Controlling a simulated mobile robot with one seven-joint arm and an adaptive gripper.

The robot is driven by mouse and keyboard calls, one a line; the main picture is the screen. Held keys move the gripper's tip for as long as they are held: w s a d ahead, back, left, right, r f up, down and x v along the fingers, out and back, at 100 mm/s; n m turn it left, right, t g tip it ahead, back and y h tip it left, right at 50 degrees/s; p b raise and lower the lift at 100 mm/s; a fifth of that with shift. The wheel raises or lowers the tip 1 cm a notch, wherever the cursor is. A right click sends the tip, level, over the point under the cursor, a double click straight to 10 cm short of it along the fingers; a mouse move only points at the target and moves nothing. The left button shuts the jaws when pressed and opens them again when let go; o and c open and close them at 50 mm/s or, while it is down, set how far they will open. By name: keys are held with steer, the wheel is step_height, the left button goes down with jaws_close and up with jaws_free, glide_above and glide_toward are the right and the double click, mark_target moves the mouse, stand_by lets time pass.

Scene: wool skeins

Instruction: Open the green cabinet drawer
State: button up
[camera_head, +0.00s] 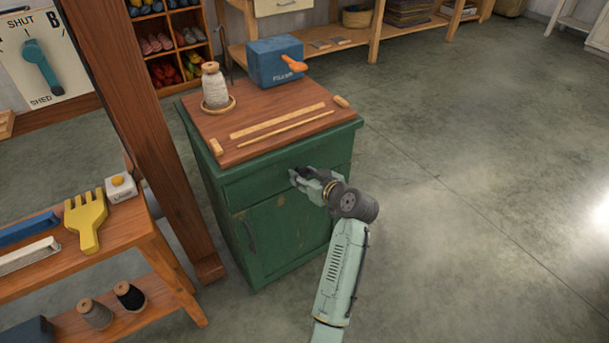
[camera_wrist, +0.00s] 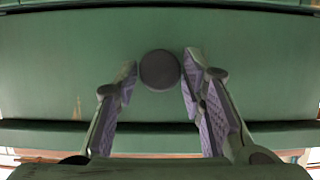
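The green cabinet (camera_head: 285,235) stands on the floor with a brown wooden top. Its drawer (camera_head: 260,185) is at the top of the front, above a door with a dark handle (camera_head: 250,237); the drawer looks closed. My gripper (camera_head: 296,178) is at the drawer front. In the wrist view, a round dark knob (camera_wrist: 160,70) sits on the green drawer front (camera_wrist: 60,70). The two fingers of my gripper (camera_wrist: 158,90) are apart, one on each side of the knob, with small gaps. In the head view my gripper hides the knob.
On the cabinet top stand a cone of thread (camera_head: 215,88), a blue box (camera_head: 275,62) and flat wooden sticks (camera_head: 278,121). A wooden post (camera_head: 140,120) and a bench with a yellow comb (camera_head: 87,220) are at the left. The floor to the right (camera_head: 470,190) is clear.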

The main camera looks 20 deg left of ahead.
jaws_close()
stand_by(0.3)
steer(key=shift+d, duration=0.1)
steer(key=s+d+b, duration=0.1)
steer(key=s+d, duration=1.2)
steer(key=d, duration=0.4)
steer(key=shift+s+d, duration=0.15)
steer(key=shift+s, duration=0.2)
steer(key=shift+o, duration=2)
jaws_free()
